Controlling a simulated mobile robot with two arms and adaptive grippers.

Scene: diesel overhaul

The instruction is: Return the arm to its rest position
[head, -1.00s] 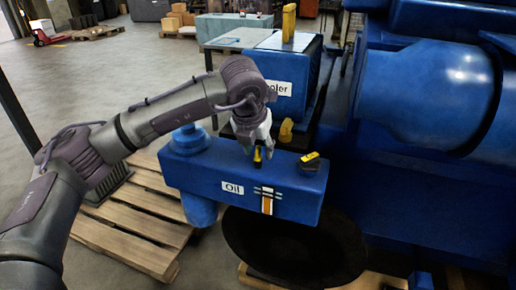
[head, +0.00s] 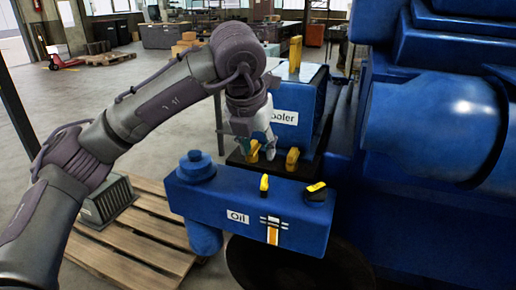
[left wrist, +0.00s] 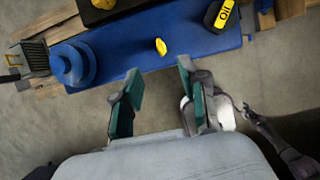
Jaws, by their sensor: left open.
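My left gripper (head: 264,150) hangs from my left arm above and behind the blue oil housing (head: 200,205) in the head view. Its fingers are apart and nothing is held between them. In the left wrist view the open fingers (left wrist: 158,85) point toward the housing (left wrist: 120,45), with bare floor between. A small yellow handle (head: 264,184) stands upright on the housing's top; it also shows in the left wrist view (left wrist: 161,47). My right gripper is not identifiable.
The blue cooler box (head: 312,100) stands behind the gripper, with a yellow handle (head: 295,54) on top. Another yellow handle (head: 292,158) stands low before it. The blue engine (head: 430,110) fills the right. A wooden pallet (head: 125,240) lies at lower left. Open floor (head: 110,95) extends left.

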